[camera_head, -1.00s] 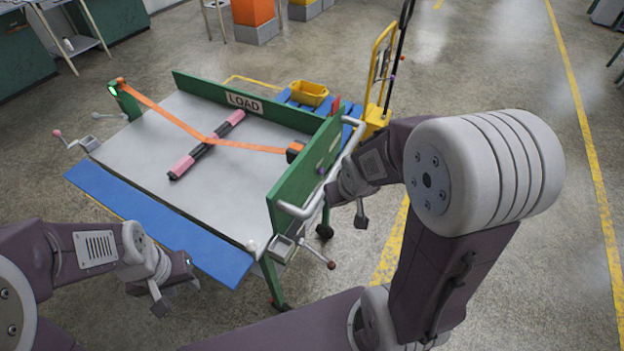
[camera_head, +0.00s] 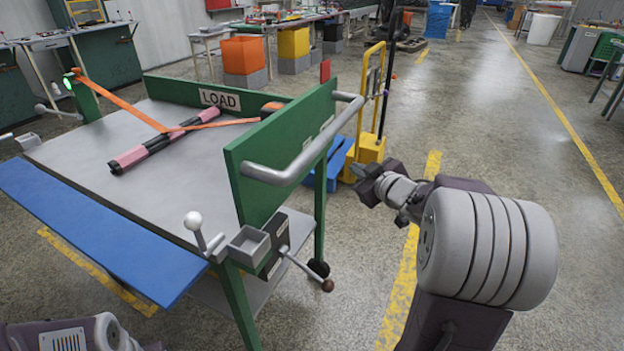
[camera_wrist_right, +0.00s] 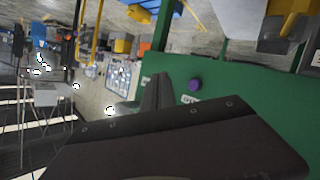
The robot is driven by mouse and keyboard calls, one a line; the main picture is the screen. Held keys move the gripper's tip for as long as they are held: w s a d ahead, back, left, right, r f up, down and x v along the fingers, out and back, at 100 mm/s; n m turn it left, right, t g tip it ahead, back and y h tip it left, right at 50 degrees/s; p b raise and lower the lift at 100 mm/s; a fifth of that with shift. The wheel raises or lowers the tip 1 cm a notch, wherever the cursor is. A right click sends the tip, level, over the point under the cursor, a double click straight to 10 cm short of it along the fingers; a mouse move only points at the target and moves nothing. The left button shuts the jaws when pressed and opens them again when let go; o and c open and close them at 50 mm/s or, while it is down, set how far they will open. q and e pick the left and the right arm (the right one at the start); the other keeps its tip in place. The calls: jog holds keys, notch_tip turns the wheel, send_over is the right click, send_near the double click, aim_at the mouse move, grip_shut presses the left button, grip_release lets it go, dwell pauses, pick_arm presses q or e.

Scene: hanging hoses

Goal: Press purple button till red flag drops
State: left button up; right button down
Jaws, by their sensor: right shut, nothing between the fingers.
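The purple button (camera_wrist_right: 194,85) shows in the right wrist view on a green panel face, near a small white label. I cannot make it out in the head view. The red flag (camera_head: 325,70) stands upright at the far end of the cart's right green panel (camera_head: 285,140). My right gripper (camera_head: 362,180) is shut and empty, in the air to the right of that panel. Its dark fingers (camera_wrist_right: 158,92) also show in the right wrist view, apart from the button in the picture. Only my left forearm shows at the bottom left; its fingers are out of frame.
The cart has a grey handle bar (camera_head: 290,165), a crank lever (camera_head: 305,270) and a white-knobbed lever (camera_head: 195,222). An orange strap (camera_head: 120,103) and a pink-and-black bar (camera_head: 165,140) lie across its top. A yellow hand truck (camera_head: 370,95) stands behind. Floor at right is clear.

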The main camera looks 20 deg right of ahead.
jog(key=shift+a, duration=0.1)
dwell(0.3)
jog(key=w+a+b, duration=0.3)
jog(key=w+a, duration=0.2)
jog(key=w, duration=0.1)
jog(key=shift+w+a, duration=0.25)
jog(key=shift+w, duration=0.1)
jog(key=shift+a, duration=0.1)
dwell(1.8)
jog(key=shift+w+a, duration=0.2)
jog(key=shift+w, duration=0.1)
